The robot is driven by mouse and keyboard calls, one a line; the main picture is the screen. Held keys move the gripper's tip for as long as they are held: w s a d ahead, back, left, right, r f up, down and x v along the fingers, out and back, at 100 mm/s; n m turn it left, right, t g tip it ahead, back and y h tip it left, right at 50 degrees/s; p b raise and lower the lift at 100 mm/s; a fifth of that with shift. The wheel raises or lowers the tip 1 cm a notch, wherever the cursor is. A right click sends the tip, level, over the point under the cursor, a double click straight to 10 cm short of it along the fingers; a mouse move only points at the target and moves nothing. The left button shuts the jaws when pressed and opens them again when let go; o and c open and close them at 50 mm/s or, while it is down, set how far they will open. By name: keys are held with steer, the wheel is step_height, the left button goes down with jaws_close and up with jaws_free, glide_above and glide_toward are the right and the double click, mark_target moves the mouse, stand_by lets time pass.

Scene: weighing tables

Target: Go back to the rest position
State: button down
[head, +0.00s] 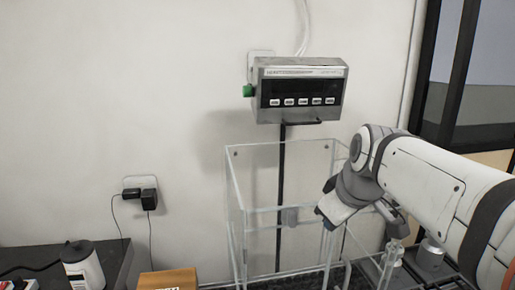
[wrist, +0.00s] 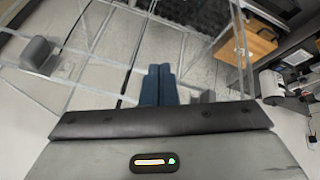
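My arm comes in from the right in the head view, and its wrist end is bent down at the right side of a clear-walled enclosure (head: 237,215). The fingers cannot be made out there. In the wrist view, the two dark blue fingers of my gripper (wrist: 158,82) lie side by side with no visible gap. Nothing shows between them. Clear panels and edges of the enclosure show around and beyond the fingers in the wrist view.
A scale display (head: 299,90) on a black post stands behind the enclosure. A white container (head: 83,268) and an orange-brown box (head: 168,279) are at the lower left. The box also shows in the wrist view (wrist: 245,42). A wall socket (head: 140,190) holds black plugs.

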steer(key=s+f+m+g+b, duration=0.1)
steer(key=s+f+m+b, duration=0.1)
steer(key=f, duration=0.6)
steer(key=s+f+m+g+b, duration=0.1)
steer(key=s+f+m+b, duration=0.1)
steer(key=s+f+b, duration=0.2)
steer(key=s+f+m+g+h+b, duration=0.1)
steer(key=s+f+m+b, duration=0.2)
steer(key=f, duration=1)
steer(key=s, duration=0.3)
steer(key=shift+b, duration=0.35)
steer(key=shift+s+d, duration=0.1)
steer(key=shift+d, duration=0.05)
